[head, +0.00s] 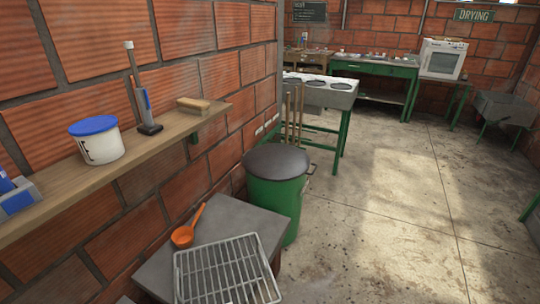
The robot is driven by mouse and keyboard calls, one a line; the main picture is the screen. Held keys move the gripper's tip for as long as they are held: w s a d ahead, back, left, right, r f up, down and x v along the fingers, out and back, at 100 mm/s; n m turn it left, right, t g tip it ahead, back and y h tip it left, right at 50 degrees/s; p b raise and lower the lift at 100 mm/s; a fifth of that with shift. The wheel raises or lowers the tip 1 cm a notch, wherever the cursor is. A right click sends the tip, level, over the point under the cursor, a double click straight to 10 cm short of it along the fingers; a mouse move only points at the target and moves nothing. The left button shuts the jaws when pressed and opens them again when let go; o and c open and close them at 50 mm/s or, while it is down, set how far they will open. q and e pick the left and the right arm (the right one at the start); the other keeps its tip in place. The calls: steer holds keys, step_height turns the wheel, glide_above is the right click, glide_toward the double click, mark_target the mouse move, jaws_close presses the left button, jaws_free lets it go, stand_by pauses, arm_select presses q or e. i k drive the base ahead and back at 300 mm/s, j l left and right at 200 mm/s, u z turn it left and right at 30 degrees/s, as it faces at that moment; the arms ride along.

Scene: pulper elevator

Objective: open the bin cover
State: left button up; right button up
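A green bin (272,204) stands on the floor near the middle of the head view, by the brick wall. Its dark grey round cover (277,161) lies on top and looks closed. The lower part of the bin is partly hidden by a grey-topped stand in front of it. Neither of my grippers shows in the head view.
The grey-topped stand (154,271) holds an orange scoop (186,234) and a wire rack (228,272). A wooden shelf (128,165) with a blue-lidded tub (98,147) juts from the left wall. Long wooden handles stand behind the bin. Concrete floor (400,220) is clear to the right.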

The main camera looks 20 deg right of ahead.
mark_target(275, 162)
steer(key=i+l+z, duration=0.35)
steer(key=i+l, duration=0.15)
steer(key=i+l+z, duration=0.3)
steer(key=i+l, duration=0.25)
steer(key=i+l+z, duration=0.35)
steer(key=i, duration=0.25)
